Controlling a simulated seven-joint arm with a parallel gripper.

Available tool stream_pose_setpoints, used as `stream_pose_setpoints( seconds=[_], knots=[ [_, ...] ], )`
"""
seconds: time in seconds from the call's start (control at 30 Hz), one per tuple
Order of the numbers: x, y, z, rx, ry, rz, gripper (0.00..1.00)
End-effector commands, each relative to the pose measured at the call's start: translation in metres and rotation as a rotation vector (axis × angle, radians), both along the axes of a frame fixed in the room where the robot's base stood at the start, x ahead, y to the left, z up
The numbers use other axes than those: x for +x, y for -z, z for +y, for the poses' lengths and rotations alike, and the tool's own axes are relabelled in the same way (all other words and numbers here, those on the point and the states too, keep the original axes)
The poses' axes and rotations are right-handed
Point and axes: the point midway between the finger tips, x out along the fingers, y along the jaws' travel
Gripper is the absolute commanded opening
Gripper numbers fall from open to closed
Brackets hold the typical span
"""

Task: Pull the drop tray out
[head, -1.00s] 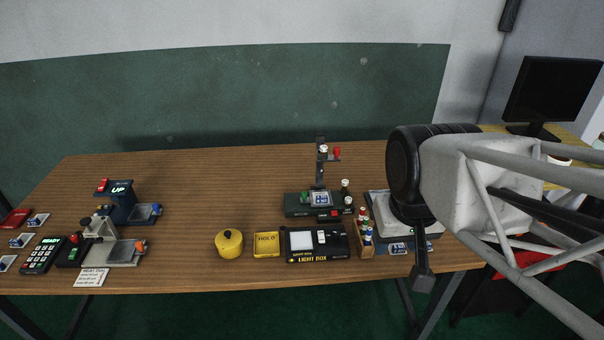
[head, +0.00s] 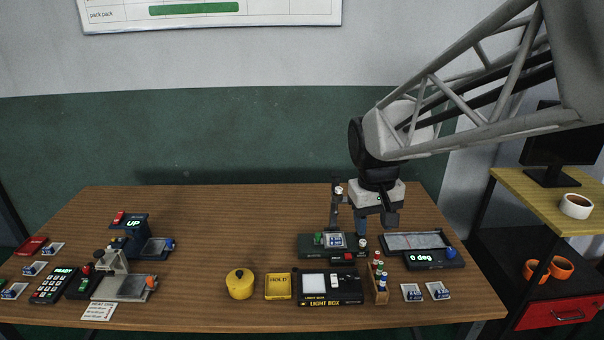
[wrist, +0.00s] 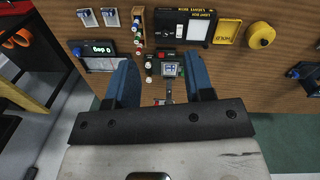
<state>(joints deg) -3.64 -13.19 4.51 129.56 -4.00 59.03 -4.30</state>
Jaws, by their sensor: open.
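No label names the drop tray, and I cannot tell which part it is. The film tower (head: 319,247) stands right of the table's middle, a dark green base with an upright post, a green knob and a red button. A small blue-and-white framed piece (head: 335,240) lies on its base; it also shows in the wrist view (wrist: 169,69). On the left, a blue press marked UP (head: 133,224) has a tray with a blue knob (head: 168,245). A grey unit has a flat tray (head: 124,288) with an orange knob. My gripper (head: 362,222) is open and empty, above and behind the tower's right side.
The light box (head: 345,298), yellow HOLD tray (head: 278,298) and yellow pot (head: 239,285) sit in front. A wooden rack of small bottles (head: 380,284) and a "0 deg" unit (head: 432,261) stand right. The table between left units and pot is clear.

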Motion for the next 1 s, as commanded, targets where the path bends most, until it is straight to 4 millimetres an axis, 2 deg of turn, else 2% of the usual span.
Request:
stream_pose_setpoints(
  seconds=[0.1, 0.47, 1.0],
  knots=[
    [0.024, 0.007, 0.005, -0.008, -0.022, 0.03, 0.48],
    [0.092, 0.034, 0.021, -0.033, -0.092, 0.112, 0.48],
    [0.191, 0.094, 0.05, -0.07, -0.226, 0.226, 0.48]
  ],
)
